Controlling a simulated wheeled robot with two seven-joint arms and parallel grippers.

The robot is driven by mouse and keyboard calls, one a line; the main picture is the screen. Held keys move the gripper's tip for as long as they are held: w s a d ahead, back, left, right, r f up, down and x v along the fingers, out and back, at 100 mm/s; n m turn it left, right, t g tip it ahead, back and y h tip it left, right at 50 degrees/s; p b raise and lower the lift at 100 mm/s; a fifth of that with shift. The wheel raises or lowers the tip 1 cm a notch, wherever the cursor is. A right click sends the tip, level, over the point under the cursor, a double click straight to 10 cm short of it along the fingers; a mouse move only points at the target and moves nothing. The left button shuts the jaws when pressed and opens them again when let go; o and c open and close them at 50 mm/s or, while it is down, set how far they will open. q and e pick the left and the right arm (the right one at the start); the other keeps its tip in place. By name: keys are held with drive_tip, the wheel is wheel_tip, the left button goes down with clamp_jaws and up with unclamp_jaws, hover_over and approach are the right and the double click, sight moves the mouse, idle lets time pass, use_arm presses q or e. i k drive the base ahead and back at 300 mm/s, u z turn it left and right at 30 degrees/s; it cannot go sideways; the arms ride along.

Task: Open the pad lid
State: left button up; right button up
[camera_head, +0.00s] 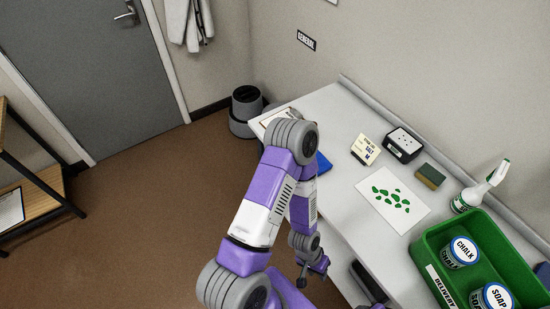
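My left arm rises through the middle of the head view and bends down again. Its gripper (313,272) hangs low beside the bench's front edge, apart from the things on the bench. The fingers are small and dark, and I cannot tell whether they are open or shut. A blue flat item (323,163) on the bench is mostly hidden behind my arm; I cannot tell whether it is the pad or its lid. No other thing is clearly a lidded pad.
A green crate (428,246) with labelled jars stands at right. Open floor lies left.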

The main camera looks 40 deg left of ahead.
sight(317, 159)
drive_tip(key=u, duration=1.05)
drive_tip(key=k, duration=1.2)
drive_tip(key=u, duration=0.75)
drive_tip(key=i, duration=1.4)
drive_tip(key=z, duration=0.75)
